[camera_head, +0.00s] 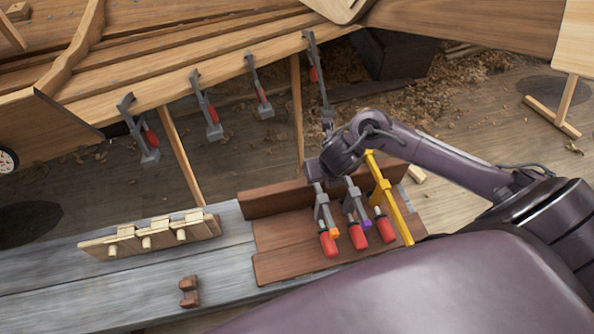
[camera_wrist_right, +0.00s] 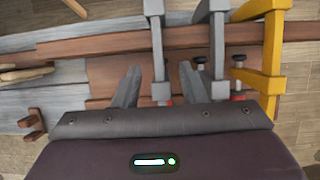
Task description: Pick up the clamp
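Three clamps lean in a brown wooden tray (camera_head: 285,268) on the grey bench: a grey one with a red handle and orange tip (camera_head: 324,222), a grey one with a purple tip (camera_head: 355,212), and a yellow one (camera_head: 388,198). My right gripper (camera_wrist_right: 159,80) is open. In the right wrist view its fingers stand either side of the leftmost grey clamp's bar (camera_wrist_right: 157,45), apart from it as far as I can see. In the head view my right wrist hides the fingers and the clamp tops. My left gripper is not in view.
Several grey clamps (camera_head: 206,105) hang along the hull plank (camera_head: 190,82). A pale wooden rack with pegs (camera_head: 150,237) and a small brown block (camera_head: 189,291) lie on the bench (camera_head: 50,287). Hull props stand behind the bench.

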